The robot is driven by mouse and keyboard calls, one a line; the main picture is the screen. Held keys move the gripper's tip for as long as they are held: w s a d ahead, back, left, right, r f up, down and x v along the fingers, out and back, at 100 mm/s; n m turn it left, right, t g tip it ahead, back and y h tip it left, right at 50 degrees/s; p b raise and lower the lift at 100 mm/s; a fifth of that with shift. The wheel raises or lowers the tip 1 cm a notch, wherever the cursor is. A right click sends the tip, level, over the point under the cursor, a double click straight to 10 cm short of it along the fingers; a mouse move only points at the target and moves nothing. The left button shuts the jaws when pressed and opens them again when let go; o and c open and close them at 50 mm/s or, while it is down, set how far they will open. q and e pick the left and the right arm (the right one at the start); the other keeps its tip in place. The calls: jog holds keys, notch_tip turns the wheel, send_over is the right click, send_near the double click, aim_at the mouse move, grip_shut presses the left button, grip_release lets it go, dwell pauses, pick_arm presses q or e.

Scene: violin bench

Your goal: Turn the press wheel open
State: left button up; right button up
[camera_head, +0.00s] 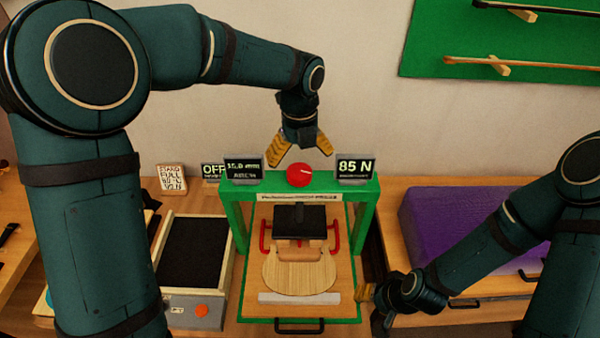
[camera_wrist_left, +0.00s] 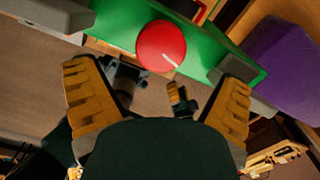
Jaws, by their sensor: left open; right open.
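The red press wheel (camera_head: 300,175) sits on top of the green press frame (camera_head: 229,210), with a pale mark on its face. My left gripper (camera_head: 298,152) is open just above the wheel. In the left wrist view the red wheel (camera_wrist_left: 161,46) lies ahead of and between the open yellow fingers of my left gripper (camera_wrist_left: 158,95), and they do not appear to touch it. Under the press a wooden plate (camera_head: 300,275) lies below a black pressing block (camera_head: 300,222) with red clamps beside it. My right gripper (camera_head: 374,300) is low, right of the press; its fingers are partly hidden.
Displays on the press read "85 N" (camera_head: 356,169) and about "15.0 mm" (camera_head: 244,168). A black-topped device (camera_head: 195,252) with an orange knob stands left. A purple block (camera_head: 465,222) lies right. A green wall board (camera_head: 480,40) holds bows. A drawer handle (camera_head: 299,326) projects at the front.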

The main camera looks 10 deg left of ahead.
aim_at(300, 171)
pick_arm(q)
notch_tip(300, 171, down, 6)
jog(key=shift+r, duration=0.15)
jog(key=shift+c, duration=0.3)
jog(key=c, duration=1.1)
